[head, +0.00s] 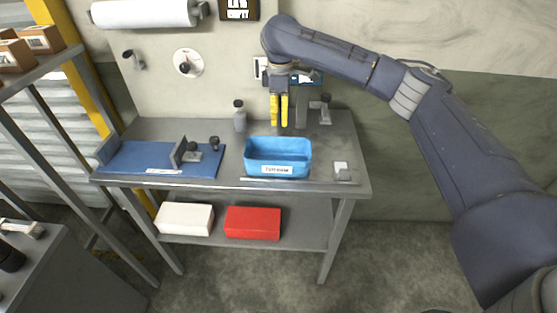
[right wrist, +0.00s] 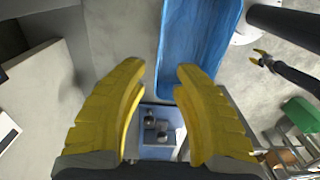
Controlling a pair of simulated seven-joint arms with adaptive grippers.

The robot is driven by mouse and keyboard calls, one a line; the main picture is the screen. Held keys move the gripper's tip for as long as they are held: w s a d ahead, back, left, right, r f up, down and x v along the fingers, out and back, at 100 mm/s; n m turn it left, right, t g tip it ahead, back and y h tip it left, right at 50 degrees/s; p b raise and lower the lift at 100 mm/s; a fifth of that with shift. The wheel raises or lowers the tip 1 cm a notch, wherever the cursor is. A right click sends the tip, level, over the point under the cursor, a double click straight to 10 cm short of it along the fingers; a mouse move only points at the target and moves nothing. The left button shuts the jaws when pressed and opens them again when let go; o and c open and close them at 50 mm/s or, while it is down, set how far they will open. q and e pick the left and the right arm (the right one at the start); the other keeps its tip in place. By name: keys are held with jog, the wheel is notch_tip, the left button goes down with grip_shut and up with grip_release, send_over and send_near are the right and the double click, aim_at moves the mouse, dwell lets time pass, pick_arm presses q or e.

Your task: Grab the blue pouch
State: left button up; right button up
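I cannot make out a separate blue pouch. The blue things I see are a labelled open tub (head: 263,146) on the grey workbench and a flat blue mat (head: 138,159) at the bench's left. In the right wrist view a long blue surface (right wrist: 197,45), apparently the tub, lies just beyond the fingers. My right gripper (head: 279,124) points down behind the tub, over the back of the bench, apart from it. Its yellow fingers (right wrist: 160,70) are spread with nothing between them.
Dark clamp-like fixtures (head: 194,152) sit on the mat. A small pale block (head: 341,168) lies at the bench's right front. White (head: 184,218) and red (head: 252,223) boxes are on the lower shelf.

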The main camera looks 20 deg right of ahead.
aim_at(279, 153)
notch_tip(279, 153, down, 14)
jog(key=shift+w+a+r, duration=0.1)
jog(key=shift+w, duration=0.05)
dwell(0.7)
jog(key=shift+o, duration=0.2)
grip_shut()
